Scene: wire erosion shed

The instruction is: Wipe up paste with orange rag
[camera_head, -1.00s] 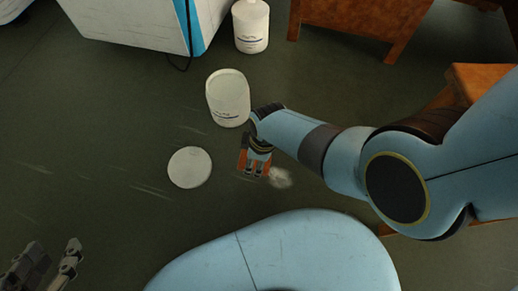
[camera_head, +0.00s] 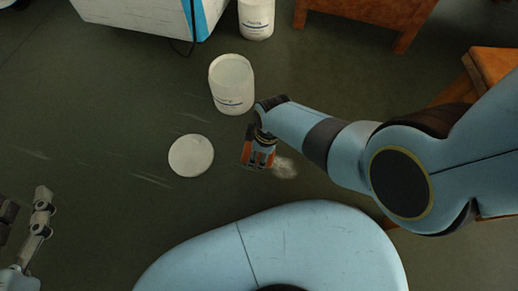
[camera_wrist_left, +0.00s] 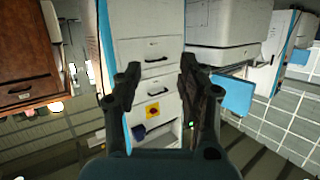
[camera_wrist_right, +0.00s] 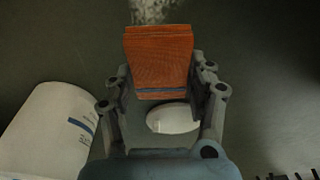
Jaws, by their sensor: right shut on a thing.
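The orange rag (camera_wrist_right: 158,55) is held between the fingers of my right gripper (camera_wrist_right: 160,85), which is shut on it, in the right wrist view. In the head view the right gripper (camera_head: 261,150) is low over the floor, with the orange rag (camera_head: 248,158) showing at its left side. The paste (camera_head: 285,168) is a pale smear on the dark floor, just right of the rag. It also shows as a pale patch (camera_wrist_right: 152,10) beyond the rag in the right wrist view. My left gripper (camera_wrist_left: 158,75) is open and empty, away from the floor.
An open white tub (camera_head: 232,90) stands behind the right gripper. A round white lid (camera_head: 191,156) lies flat on the floor to its left. Another white container (camera_head: 256,18) stands at the back near a white cabinet and a brown wooden desk (camera_head: 365,12).

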